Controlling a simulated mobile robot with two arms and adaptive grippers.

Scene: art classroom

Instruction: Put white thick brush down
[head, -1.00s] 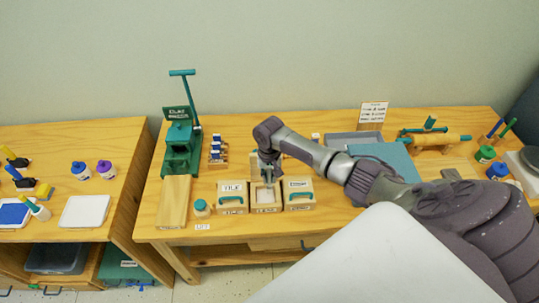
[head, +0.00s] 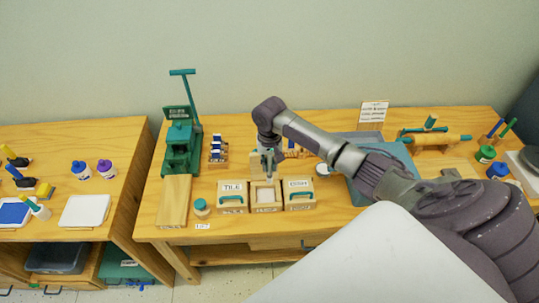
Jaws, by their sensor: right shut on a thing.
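My right gripper (head: 267,161) points down above the back of the open middle wooden box (head: 266,209). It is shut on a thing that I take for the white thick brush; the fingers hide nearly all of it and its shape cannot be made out. A pale wooden panel (head: 251,166) stands upright behind the fingers. The middle box has a whitish inside and sits between the box marked TILE (head: 231,190) and another labelled box (head: 299,187), both with teal handles. My left gripper does not show.
A green press (head: 180,148) stands at the left, with a wooden board (head: 174,200) in front. A small jar (head: 201,208) is beside the TILE box. At the right are a blue-grey mat (head: 352,190), a rolling pin (head: 436,138) and paint jars (head: 485,154). My right arm covers the right front.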

